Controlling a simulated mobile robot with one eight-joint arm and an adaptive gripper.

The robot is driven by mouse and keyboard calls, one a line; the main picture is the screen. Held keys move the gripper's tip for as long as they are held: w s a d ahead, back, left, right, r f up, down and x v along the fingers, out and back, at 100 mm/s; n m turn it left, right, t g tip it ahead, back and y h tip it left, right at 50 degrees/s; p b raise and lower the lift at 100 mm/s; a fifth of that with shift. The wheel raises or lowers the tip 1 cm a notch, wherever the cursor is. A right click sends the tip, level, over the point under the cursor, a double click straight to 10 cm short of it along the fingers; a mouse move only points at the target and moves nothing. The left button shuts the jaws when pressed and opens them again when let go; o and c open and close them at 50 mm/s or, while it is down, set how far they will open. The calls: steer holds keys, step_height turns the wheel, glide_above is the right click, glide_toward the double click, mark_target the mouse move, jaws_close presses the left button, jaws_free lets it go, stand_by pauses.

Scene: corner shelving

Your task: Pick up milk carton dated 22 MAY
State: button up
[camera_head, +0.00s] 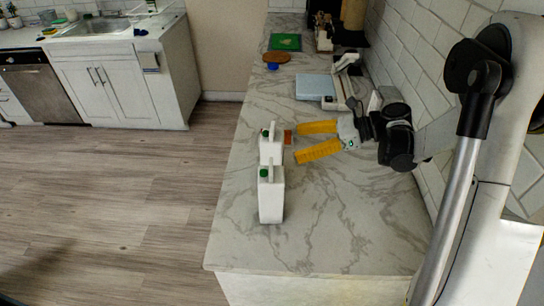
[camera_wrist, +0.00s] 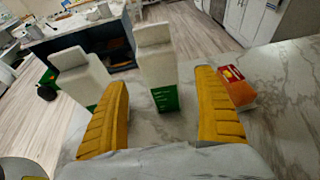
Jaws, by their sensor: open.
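Two white milk cartons with green caps stand upright on the marble counter, a nearer one (camera_head: 271,200) and a farther one (camera_head: 270,152). In the wrist view the farther carton (camera_wrist: 158,65) is in the middle with a green lower label, and the nearer carton (camera_wrist: 82,78) is at left, partly behind a finger. No date is readable on either. My gripper (camera_head: 299,143) is open and empty, its yellow fingers pointing at the cartons from the right. In the wrist view, the farther carton appears between the fingertips (camera_wrist: 162,80), just beyond them.
A small orange-red box (camera_head: 288,136) stands close beside the farther carton and my finger; it shows at right in the wrist view (camera_wrist: 236,90). A scale-like pale device (camera_head: 313,87) and a green board (camera_head: 286,42) lie farther back. The counter's near end is clear.

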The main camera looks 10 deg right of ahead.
mark_target(272, 149)
steer(key=b+x, duration=0.2)
steer(key=x, duration=0.6)
steer(key=shift+a+f, duration=0.15)
steer(key=shift+f, duration=0.15)
steer(key=shift+r, duration=0.1)
steer(key=shift+c, duration=0.2)
steer(key=c, duration=1.5)
